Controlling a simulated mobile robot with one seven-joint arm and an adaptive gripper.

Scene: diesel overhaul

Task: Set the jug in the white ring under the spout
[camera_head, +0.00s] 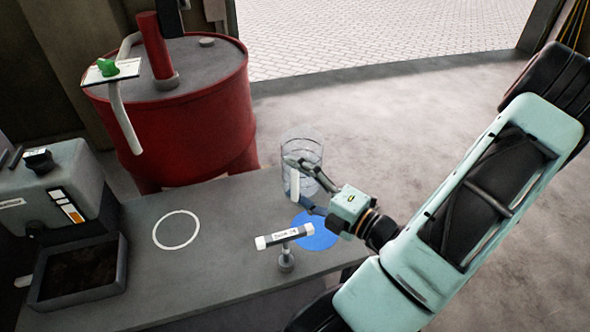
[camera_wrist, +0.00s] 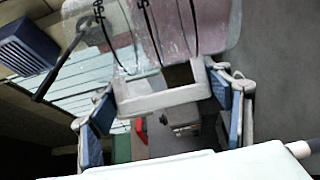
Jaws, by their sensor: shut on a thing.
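A clear jug (camera_head: 302,146) with a pale handle (camera_head: 295,184) is held by my gripper (camera_head: 301,183), whose fingers are shut on the handle. The jug looks upright and seems raised near the far edge of the bench, behind a blue disc. In the wrist view, the clear jug (camera_wrist: 145,32) with black markings fills the top, and its handle (camera_wrist: 160,99) lies between the blue-padded fingers. The white ring (camera_head: 154,231) lies flat and empty on the bench, left of the jug. The spout (camera_head: 124,122) is a grey pipe hanging from the red drum's pump.
The red drum (camera_head: 190,128) stands behind the bench (camera_head: 225,262). A T-handled tool (camera_head: 285,240) stands upright beside the blue disc (camera_head: 318,234). A grey machine (camera_head: 62,190) and a dark tray (camera_head: 118,277) sit at the left. The bench between ring and tool is clear.

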